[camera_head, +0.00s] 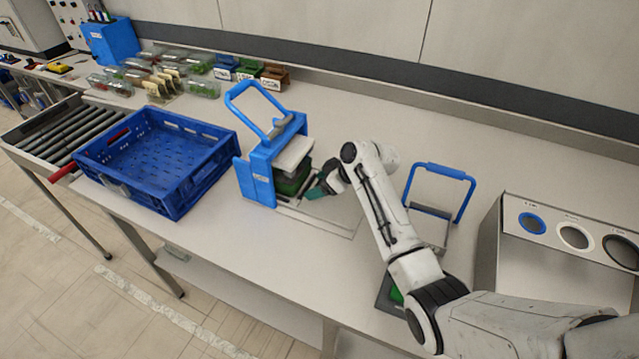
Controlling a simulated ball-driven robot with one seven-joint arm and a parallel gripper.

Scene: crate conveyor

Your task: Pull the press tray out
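The blue press (262,170) stands on the bench near the middle, its blue lever handle (232,92) raised above a pale plate (294,153). Something dark green (291,181) sits under that plate. The flat metal press tray (318,217) lies low at the right side of the press and reaches out over the bench. My gripper (317,190) is at the right of the press, low over the tray and close to the green thing. Its fingertips are small and partly hidden, so I cannot tell whether they hold the tray.
A blue crate (201,179) stands at the left, beside a roller conveyor (60,128). A second blue-handled device (440,172) stands behind my arm. A metal box with round openings (574,215) is at the right. Clear packages (200,88) line the back.

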